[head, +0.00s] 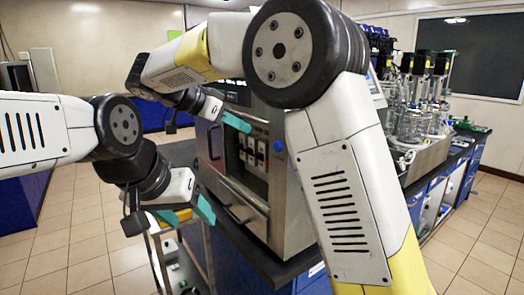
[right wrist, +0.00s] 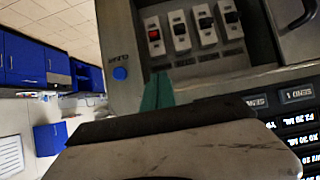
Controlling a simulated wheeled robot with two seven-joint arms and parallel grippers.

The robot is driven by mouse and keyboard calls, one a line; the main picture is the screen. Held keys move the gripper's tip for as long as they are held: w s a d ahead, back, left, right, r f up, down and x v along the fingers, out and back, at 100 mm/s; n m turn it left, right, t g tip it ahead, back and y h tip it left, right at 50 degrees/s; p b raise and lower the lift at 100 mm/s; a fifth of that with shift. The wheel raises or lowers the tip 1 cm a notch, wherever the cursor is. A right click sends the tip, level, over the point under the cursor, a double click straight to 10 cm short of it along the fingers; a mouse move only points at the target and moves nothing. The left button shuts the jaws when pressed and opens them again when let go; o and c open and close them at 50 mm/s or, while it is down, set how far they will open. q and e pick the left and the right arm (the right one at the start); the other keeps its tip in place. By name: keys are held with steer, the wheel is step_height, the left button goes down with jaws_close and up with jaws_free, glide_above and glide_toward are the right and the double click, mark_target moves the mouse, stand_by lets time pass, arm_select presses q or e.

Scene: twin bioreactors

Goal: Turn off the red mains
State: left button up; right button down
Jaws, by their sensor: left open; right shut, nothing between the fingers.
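The steel cabinet (head: 290,205) stands on a dark bench and carries a recessed panel of several pale rocker switches (head: 251,152). A blue round button (right wrist: 120,73) is beside the panel. My right gripper (head: 237,122), with teal fingers, is shut and empty; its fingertips (right wrist: 157,90) appear close to the panel, just below the red rocker in the wrist view.
Glass vessels (head: 412,123) with black tops stand on the bench at right. A cabinet handle (head: 210,141) sticks out near my right gripper. A trolley (head: 178,262) stands below my left gripper. The tiled floor at left is clear.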

steer(key=x, duration=1)
steer(key=shift+d, duration=0.1)
steer(key=shift+s+a+f, duration=0.15)
steer(key=shift+a+f, duration=0.05)
steer(key=shift+f, duration=0.45)
steer(key=shift+s+a+f, duration=0.1)
steer(key=shift+a+f, duration=0.1)
steer(key=shift+f, duration=0.4)
steer(key=shift+s+a+f, duration=0.15)
steer(key=shift+a+f, duration=0.05)
steer(key=shift+f, duration=0.45)
steer(key=shift+s+a+f+t+h, duration=0.15)
steer(key=shift+a+f+t+h, duration=0.25)
steer(key=shift+h, duration=0.3)
steer(key=shift+s+a+f+t+h, duration=0.1)
steer(key=shift+f+t+h, duration=0.25)
steer(key=shift+t+h, duration=0.2)
steer(key=shift+s+a+f+t+h, duration=0.15)
steer(key=shift+f+t+h, duration=0.15)
steer(key=shift+t+h, duration=0.25)
steer(key=shift+r, duration=0.1)
